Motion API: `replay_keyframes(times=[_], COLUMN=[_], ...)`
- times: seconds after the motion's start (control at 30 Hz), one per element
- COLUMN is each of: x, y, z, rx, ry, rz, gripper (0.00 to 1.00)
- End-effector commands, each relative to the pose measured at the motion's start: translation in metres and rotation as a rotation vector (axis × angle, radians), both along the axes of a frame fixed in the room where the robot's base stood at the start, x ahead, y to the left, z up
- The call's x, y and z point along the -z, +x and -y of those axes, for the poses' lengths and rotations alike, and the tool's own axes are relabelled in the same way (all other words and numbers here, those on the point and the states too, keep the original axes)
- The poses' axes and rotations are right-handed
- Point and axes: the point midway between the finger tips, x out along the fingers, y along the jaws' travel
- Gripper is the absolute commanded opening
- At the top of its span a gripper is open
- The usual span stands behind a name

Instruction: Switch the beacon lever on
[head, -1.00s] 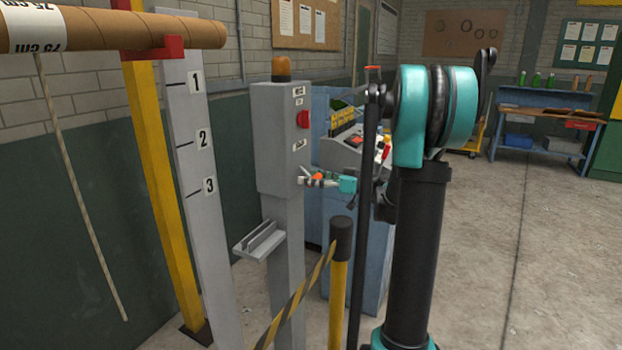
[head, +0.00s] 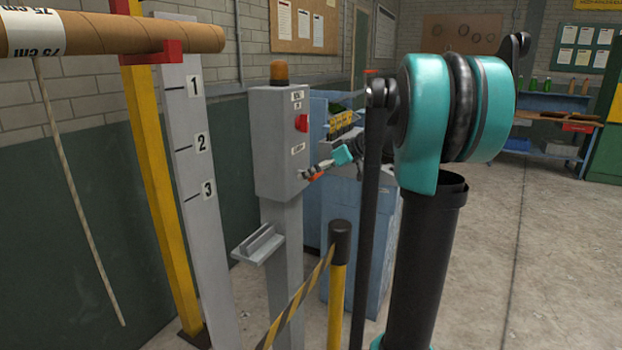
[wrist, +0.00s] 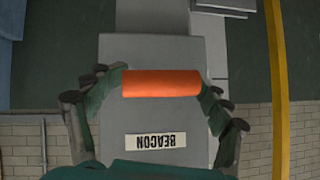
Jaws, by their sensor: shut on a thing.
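The beacon lever's orange handle (wrist: 161,83) lies between the fingers of my gripper (wrist: 161,90) in the wrist view, touched at both ends. In the head view my gripper (head: 311,174) is small, at the right side of the grey control box (head: 276,145), pointing down-left. The orange handle (head: 317,176) only partly shows there. The white BEACON label (wrist: 155,140) reads upside down in the wrist view. An amber lamp (head: 282,72) stands on the box; whether it is lit is unclear. The lever's exact angle is hard to tell.
A red switch (head: 302,123) sits higher on the box. A post with black-and-yellow tape (head: 338,280) stands in front. A grey numbered board (head: 195,150) and a cardboard tube (head: 110,32) are at left. A blue cabinet (head: 350,235) stands behind. Open floor lies at right.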

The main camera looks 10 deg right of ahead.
Motion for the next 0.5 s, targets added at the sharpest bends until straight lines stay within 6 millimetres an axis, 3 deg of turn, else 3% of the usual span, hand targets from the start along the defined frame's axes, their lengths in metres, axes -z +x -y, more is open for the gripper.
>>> replay_keyframes(times=[0.5], x=[-0.019], y=[0.005], z=[-0.003], rx=[0.003], ry=[-0.315], rz=[-0.223], gripper=[0.26])
